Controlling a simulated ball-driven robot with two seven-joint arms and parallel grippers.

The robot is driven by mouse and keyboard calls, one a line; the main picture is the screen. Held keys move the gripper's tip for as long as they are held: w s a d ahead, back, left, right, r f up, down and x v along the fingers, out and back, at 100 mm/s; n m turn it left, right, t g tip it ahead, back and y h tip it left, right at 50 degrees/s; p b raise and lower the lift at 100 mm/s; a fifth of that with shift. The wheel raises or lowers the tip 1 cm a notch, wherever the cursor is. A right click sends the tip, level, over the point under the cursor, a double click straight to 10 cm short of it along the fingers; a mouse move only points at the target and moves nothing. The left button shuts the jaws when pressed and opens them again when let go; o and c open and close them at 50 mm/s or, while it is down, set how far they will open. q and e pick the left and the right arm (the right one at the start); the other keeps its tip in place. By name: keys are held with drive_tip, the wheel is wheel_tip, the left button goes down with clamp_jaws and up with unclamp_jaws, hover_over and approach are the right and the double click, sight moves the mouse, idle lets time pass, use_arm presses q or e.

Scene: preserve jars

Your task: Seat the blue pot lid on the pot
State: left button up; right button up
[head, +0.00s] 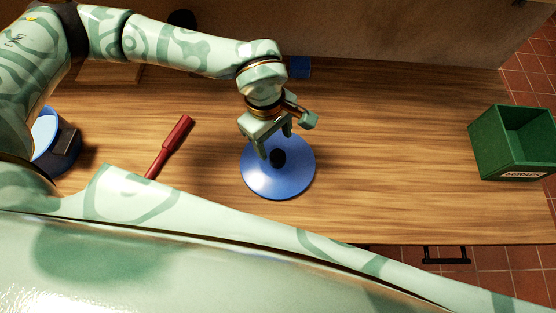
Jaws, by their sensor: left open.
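The blue pot lid (295,180) lies on the wooden table near the middle, with its black knob (278,157) facing up. My left gripper (276,144) is open above the lid, its fingers close to the knob. Whether the fingers touch the knob or the lid cannot be told. A blue pot (48,158) with a dark side handle stands at the left edge of the table, and its light blue inside shows. My left arm hides part of the pot. My right gripper is not in view.
A red-handled tool (169,146) lies between the pot and the lid. A green scraps bin (493,146) stands at the right end of the table. A small blue object (300,67) lies at the back. The table right of the lid is clear.

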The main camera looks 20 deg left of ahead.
sight(277, 155)
use_arm(q)
drive_tip(key=f, duration=0.1)
drive_tip(key=f+b, duration=0.1)
drive_tip(key=f, duration=0.1)
drive_tip(key=d+f, duration=0.1)
drive_tip(key=f, duration=0.1)
drive_tip(key=shift+s, duration=0.35)
drive_tip(key=shift+r, duration=0.1)
clamp_jaws()
drive_tip(key=shift+r, duration=0.45)
wheel_tip(277, 155, up, 3)
drive_tip(key=shift+f+p, duration=0.1)
drive_tip(key=shift+p, duration=0.4)
drive_tip(key=s+a+r+p, duration=0.1)
drive_tip(key=s+r+p, duration=0.1)
drive_tip(key=s+r, duration=0.2)
drive_tip(key=s+a+r+p, duration=0.2)
drive_tip(key=s+r, duration=0.3)
drive_tip(key=s, duration=0.4)
drive_tip(key=shift+s+a+r+p, duration=0.15)
drive_tip(key=shift+s+a+p, duration=0.05)
drive_tip(key=shift+s+p, duration=0.25)
